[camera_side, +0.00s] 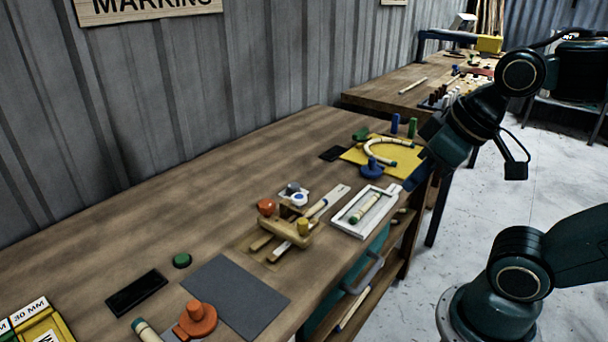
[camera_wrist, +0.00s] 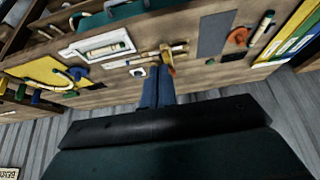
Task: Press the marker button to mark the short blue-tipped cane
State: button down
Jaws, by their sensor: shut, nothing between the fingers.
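My gripper (camera_wrist: 158,70) is shut and empty; its blue fingers lie together in the wrist view, in line with a wooden jig (camera_wrist: 168,58). In the side view the jig (camera_side: 290,234) stands mid-bench with pale cane pieces (camera_side: 282,251) in it, an orange knob (camera_side: 267,206) and a yellow knob (camera_side: 303,226). A white-and-blue round piece (camera_side: 298,199) sits just behind it. I cannot tell which of these is the marker button. No blue tip on a cane is clear. In the side view my gripper is at the bench's right end, away from the jig.
A white tray (camera_side: 340,222) holds a green-tipped cane (camera_side: 365,208). A yellow board (camera_side: 353,156) carries a curved cane and a blue knob (camera_side: 371,169). A grey mat (camera_side: 235,295), an orange clamp (camera_side: 196,318) and a green button (camera_side: 182,260) are nearer. The bench's back left is clear.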

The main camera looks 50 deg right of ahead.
jog(key=w+r, duration=0.1)
jog(key=w, duration=0.1)
jog(key=g, duration=0.6)
send_over(298, 197)
notch_tip(298, 197, down, 3)
jog(key=shift+d, duration=0.1)
dwell(0.5)
jog(key=shift+f, duration=0.1)
notch_tip(298, 197, down, 14)
jog(key=shift+r, duration=0.1)
dwell(0.9)
